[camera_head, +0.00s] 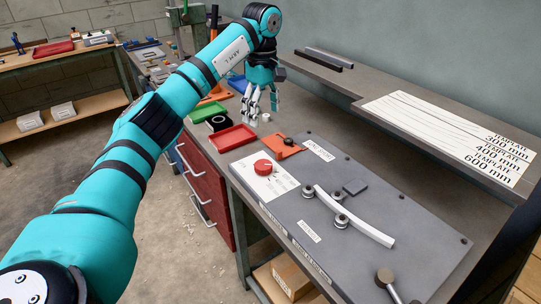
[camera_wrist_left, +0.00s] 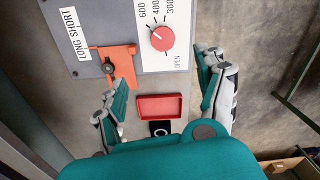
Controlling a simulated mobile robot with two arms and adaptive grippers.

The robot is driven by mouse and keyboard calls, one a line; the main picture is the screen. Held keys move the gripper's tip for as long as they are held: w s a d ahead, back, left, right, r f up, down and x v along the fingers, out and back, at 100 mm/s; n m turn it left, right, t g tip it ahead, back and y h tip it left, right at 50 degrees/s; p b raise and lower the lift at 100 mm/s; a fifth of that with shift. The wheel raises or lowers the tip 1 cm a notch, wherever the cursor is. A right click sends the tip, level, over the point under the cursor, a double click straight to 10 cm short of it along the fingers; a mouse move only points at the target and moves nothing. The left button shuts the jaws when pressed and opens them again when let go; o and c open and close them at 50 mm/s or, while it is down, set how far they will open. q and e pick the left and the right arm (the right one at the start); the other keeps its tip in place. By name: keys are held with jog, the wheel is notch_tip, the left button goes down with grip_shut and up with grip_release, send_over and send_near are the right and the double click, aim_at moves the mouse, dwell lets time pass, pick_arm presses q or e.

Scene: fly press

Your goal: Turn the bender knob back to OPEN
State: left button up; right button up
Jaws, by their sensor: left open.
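The red bender knob (camera_head: 263,167) sits on a white dial plate on the grey bender board (camera_head: 420,235). In the left wrist view the knob (camera_wrist_left: 162,38) has a white mark pointing up and left, towards the number side; the word OPEN is at its lower right. My left gripper (camera_head: 262,106) is open and empty, above the bench beyond the knob and not touching it. In the left wrist view its fingers (camera_wrist_left: 168,95) are spread wide, with the knob ahead between their lines. A white curved strip (camera_head: 350,218) lies among the rollers. My right gripper is not in view.
An orange stop block (camera_head: 284,147) sits close to the knob. A red tray (camera_head: 233,138) and a green tray (camera_head: 207,112) lie at the bench's left edge. A lever with a round knob (camera_head: 384,275) stands at the near right. A raised shelf (camera_head: 380,85) runs along the wall.

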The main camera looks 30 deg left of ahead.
pick_arm(q)
notch_tip(320, 180, down, 2)
jog(key=s, duration=0.2)
send_near(263, 164)
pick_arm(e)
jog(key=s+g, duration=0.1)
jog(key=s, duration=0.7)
pick_arm(q)
notch_tip(263, 164, down, 6)
jog(key=shift+s+r+p, duration=0.1)
jog(key=shift+s+p, duration=0.1)
jog(key=shift+p, duration=0.85)
notch_tip(263, 164, down, 2)
jog(key=shift+f, duration=0.15)
jog(key=shift+w+f, duration=0.1)
jog(key=shift+f, duration=0.35)
jog(key=c, duration=1.2)
jog(key=shift+o, duration=0.2)
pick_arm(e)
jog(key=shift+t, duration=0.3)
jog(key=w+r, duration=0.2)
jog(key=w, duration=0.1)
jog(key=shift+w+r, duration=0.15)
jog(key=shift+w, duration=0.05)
